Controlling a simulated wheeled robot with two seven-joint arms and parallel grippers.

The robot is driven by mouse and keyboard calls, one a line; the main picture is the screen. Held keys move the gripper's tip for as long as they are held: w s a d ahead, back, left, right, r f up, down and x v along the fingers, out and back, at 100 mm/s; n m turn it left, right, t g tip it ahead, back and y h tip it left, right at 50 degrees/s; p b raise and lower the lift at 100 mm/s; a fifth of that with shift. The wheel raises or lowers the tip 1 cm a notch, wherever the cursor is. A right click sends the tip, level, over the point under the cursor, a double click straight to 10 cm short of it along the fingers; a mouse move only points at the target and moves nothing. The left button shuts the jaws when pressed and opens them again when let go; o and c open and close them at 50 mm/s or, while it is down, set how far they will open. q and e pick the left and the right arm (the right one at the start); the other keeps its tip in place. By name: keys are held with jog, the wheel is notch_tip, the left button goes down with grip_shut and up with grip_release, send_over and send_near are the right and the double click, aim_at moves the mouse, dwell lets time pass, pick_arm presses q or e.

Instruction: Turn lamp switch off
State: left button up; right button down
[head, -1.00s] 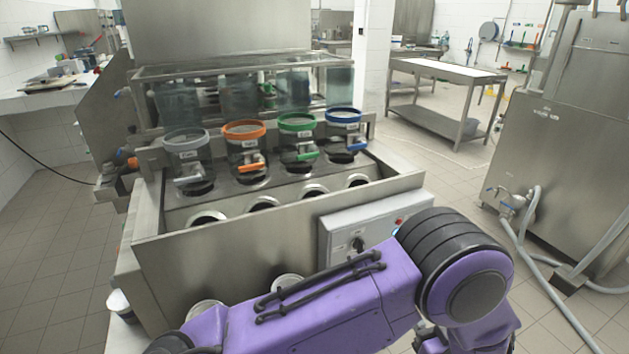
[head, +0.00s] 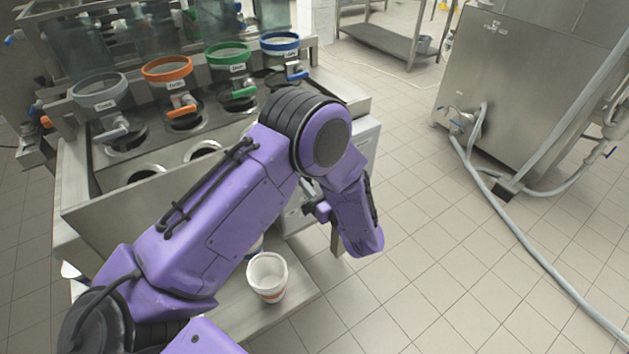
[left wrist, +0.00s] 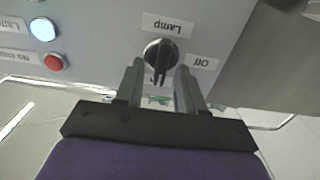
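The lamp switch is a round black knob (left wrist: 160,56) on a grey panel, seen in the left wrist view. It has a raised ridge and upside-down labels "Lamp" (left wrist: 167,25) and "Off" (left wrist: 202,62). My left gripper (left wrist: 159,72) is open, its two fingers either side of the knob's lower part and ridge. I cannot tell whether they touch it. A lit blue-white lamp (left wrist: 43,29) and a red button (left wrist: 53,62) are on the panel's left. In the head view my purple arm hides the knob. My right gripper is not in view.
In the head view, a white cup (head: 267,275) stands on the lower shelf (head: 299,291) beside my arm. Pots with grey, orange, green and blue (head: 280,41) rims stand on the steel counter. A steel cabinet with hoses (head: 545,100) is at right.

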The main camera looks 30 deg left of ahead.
pick_arm(q)
jog(key=shift+c, duration=0.3)
grip_shut()
jog(key=shift+n, duration=0.3)
jog(key=n, duration=0.4)
jog(key=shift+s+a+f+b, duration=0.1)
jog(key=shift+s+f+b, duration=0.1)
jog(key=shift+b, duration=0.15)
jog(key=shift+s+a+f+n+b, duration=0.15)
jog(key=shift+n+b, duration=0.6)
jog(key=shift+n, duration=1.4)
jog(key=shift+s+d+f+n+b, duration=0.15)
jog(key=shift+n+b, duration=0.6)
jog(key=shift+n, duration=1.45)
jog(key=shift+s+a+f+n+b, duration=0.2)
jog(key=shift+n+b, duration=0.55)
jog(key=shift+n, duration=1.4)
jog(key=shift+w+d, duration=0.1)
